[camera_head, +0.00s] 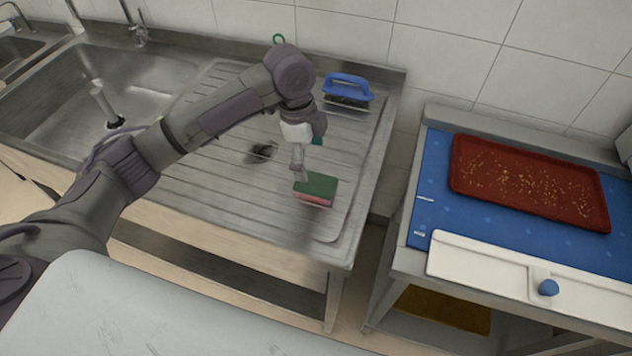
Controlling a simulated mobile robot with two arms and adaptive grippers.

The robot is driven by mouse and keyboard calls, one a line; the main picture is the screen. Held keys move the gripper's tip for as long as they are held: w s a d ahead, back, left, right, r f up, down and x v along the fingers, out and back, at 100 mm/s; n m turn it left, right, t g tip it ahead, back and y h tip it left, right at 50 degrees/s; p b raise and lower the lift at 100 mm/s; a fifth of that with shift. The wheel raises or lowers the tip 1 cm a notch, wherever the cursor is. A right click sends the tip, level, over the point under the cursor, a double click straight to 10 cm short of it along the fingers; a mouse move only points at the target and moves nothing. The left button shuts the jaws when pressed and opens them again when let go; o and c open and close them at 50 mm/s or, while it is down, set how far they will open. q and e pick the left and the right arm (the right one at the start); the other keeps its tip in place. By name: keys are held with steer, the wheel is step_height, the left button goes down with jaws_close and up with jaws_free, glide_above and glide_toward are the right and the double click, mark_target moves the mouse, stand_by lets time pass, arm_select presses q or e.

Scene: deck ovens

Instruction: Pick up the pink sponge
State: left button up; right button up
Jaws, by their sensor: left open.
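The pink sponge (313,200) lies on the ribbed metal drainboard, near its front right part. Its top is a dark green layer and its pink side faces the front. My left arm reaches in from the left, and my left gripper (299,177) points down at the sponge's left back edge. The gripper is open; the picture is too small to tell whether a finger touches the sponge. My right gripper is out of view.
A blue-handled brush (348,84) stands at the back of the drainboard (215,165). A sink (75,85) is at the left. On the right, a red tray (530,182) rests on a blue surface (432,180). A gap separates the two tables.

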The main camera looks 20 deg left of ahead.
mark_target(315, 183)
arm_select(q)
steer(key=f, duration=0.3)
steer(key=shift+w+d+f, duration=0.25)
steer(key=shift+d+f, duration=0.05)
steer(key=shift+f, duration=0.05)
steer(key=shift+f+p, duration=0.25)
steer(key=shift+p, duration=0.05)
steer(key=f, duration=0.1)
steer(key=f+p, duration=0.1)
steer(key=f, duration=0.2)
steer(key=shift+s+d+p, duration=0.2)
steer(key=shift+d+p, duration=0.1)
steer(key=shift+p, duration=0.05)
steer(key=shift+f, duration=0.45)
steer(key=shift+c, duration=0.5)
steer(key=c, duration=0.7)
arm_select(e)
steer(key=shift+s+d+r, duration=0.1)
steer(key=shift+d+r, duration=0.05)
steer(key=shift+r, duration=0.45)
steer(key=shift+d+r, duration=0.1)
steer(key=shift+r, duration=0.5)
